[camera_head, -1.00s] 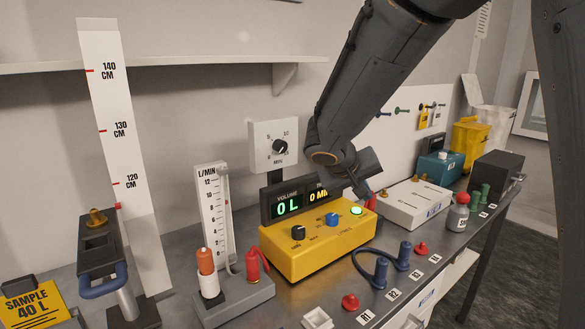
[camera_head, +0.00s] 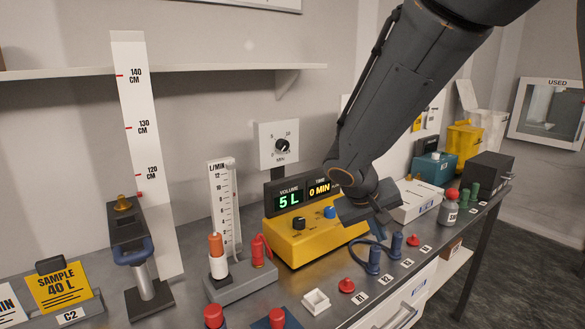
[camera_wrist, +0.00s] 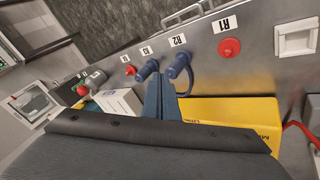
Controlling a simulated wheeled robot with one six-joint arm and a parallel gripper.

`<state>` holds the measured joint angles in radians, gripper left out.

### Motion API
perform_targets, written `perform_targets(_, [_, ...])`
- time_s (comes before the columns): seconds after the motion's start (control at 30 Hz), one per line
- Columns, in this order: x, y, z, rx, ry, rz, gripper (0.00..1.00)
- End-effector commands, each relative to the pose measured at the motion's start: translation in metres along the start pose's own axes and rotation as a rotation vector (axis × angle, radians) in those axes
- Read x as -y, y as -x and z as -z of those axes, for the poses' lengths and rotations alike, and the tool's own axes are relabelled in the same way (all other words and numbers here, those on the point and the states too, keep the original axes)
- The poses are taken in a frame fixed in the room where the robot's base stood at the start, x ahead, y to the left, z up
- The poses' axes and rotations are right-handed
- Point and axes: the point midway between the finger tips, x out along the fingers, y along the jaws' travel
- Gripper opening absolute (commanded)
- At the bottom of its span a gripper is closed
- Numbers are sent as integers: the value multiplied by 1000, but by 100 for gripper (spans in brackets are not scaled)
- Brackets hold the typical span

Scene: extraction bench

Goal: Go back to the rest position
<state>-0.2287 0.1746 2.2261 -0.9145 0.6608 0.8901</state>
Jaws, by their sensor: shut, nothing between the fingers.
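My gripper (camera_head: 384,228) is in front of the right side of the yellow control box (camera_head: 290,247) and hides part of it. In the wrist view my gripper (camera_wrist: 163,84) shows its fingers together with nothing between them, above the yellow box (camera_wrist: 232,115). The volume display (camera_head: 289,200) reads 5 L and the time display (camera_head: 320,188) reads 0 MIN. My arm reaches down from the upper right. The box's right end is hidden behind the gripper.
Blue plugs joined by a cable (camera_head: 374,260) stand close to the gripper. A white box (camera_head: 418,203) is to the right. The flow meter (camera_head: 225,210) and height scale (camera_head: 140,130) stand left. A shelf (camera_head: 200,71) runs along the wall.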

Motion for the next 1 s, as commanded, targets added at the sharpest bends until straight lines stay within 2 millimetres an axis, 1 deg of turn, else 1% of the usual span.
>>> perform_targets(0.03, [-1, -3, -13, 27, -1, 20, 0])
perform_targets(0.17, [3, -9, -51, 105, 3, 88, 0])
perform_targets(0.27, [9, -11, -86, 170, -2, 163, 0])
perform_targets(0.3, [12, -11, -102, 196, -6, 200, 0])
perform_targets(0.4, [22, -10, -140, 245, -24, 295, 0])
perform_targets(0.5, [30, -7, -165, 268, -46, 369, 0])
perform_targets(0.6, [36, -5, -180, 276, -63, 416, 0])
perform_targets(0.7, [38, -4, -188, 276, -72, 440, 0])
perform_targets(1.0, [39, -4, -190, 277, -74, 449, 0])
